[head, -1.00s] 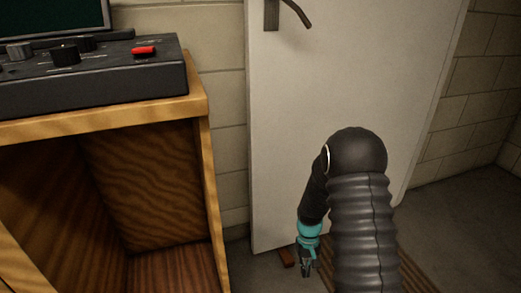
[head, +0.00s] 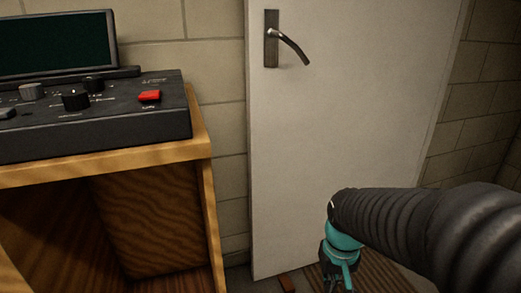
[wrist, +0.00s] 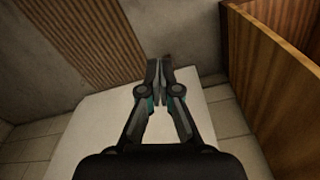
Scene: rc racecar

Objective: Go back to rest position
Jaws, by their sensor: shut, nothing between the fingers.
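My gripper (wrist: 159,80) shows in the wrist view with its two fingers shut and nothing between them. In the head view my gripper (head: 338,284) hangs low at the bottom edge, partly cut off, in front of the white door (head: 345,120). My dark ribbed arm comes in from the lower right and bends down to the gripper. In the wrist view the door (wrist: 110,125) lies behind and below the fingers. The fingers look apart from everything around them.
A wooden cabinet (head: 204,180) stands at the left, bearing a dark control panel (head: 120,125) with a red button (head: 149,96) and a screen (head: 55,45). The door has a metal handle (head: 290,45).

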